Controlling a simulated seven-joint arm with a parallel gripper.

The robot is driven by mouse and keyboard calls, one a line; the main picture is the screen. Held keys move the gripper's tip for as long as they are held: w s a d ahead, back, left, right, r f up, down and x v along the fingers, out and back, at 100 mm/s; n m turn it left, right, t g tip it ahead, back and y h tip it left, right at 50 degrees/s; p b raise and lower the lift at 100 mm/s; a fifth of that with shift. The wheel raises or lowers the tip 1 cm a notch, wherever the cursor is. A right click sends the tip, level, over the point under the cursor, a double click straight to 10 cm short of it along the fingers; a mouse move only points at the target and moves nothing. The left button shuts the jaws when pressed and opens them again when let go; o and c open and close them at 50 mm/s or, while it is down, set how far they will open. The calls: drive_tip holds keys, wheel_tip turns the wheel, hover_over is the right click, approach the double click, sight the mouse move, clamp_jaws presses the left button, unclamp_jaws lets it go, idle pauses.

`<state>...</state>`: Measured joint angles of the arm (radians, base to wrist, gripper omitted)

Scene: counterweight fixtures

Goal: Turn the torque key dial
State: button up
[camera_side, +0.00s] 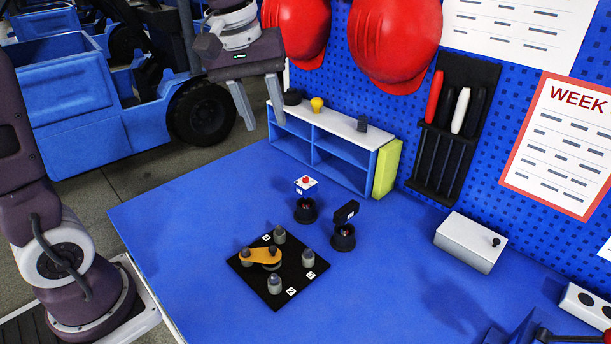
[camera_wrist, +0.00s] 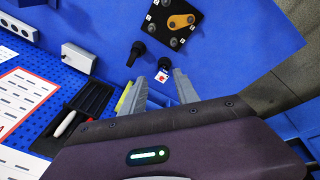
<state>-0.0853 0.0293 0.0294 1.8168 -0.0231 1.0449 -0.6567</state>
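A black square plate (camera_side: 253,272) lies on the blue table with several grey posts and small white labels. My gripper (camera_side: 264,122) is open and empty, high above the table's back-left, well apart from the plate.
A blue shelf with a white top (camera_side: 340,125) stands behind, carrying small knobs, with a yellow-green block (camera_side: 387,168) at its right end. A grey box (camera_side: 470,243) sits at right. Red helmets (camera_side: 395,42) and a black tool holder (camera_side: 455,125) hang on the pegboard. Table left of the plate is clear.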

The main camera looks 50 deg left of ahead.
drive_tip(key=w+a+f+n+g, duration=0.1)
drive_tip(key=w+a+f+n, duration=0.2)
drive_tip(key=w, duration=0.4)
drive_tip(key=n+g, duration=0.2)
drive_tip(key=n, duration=0.4)
hover_over(306, 178)
wheel_tip(306, 178, down, 13)
drive_tip(key=shift+s, duration=0.1)
wheel_tip(306, 178, down, 7)
drive_tip(key=shift+r, duration=0.1)
drive_tip(key=shift+f, duration=0.35)
drive_tip(key=shift+c, duration=0.3)
clamp_jaws()
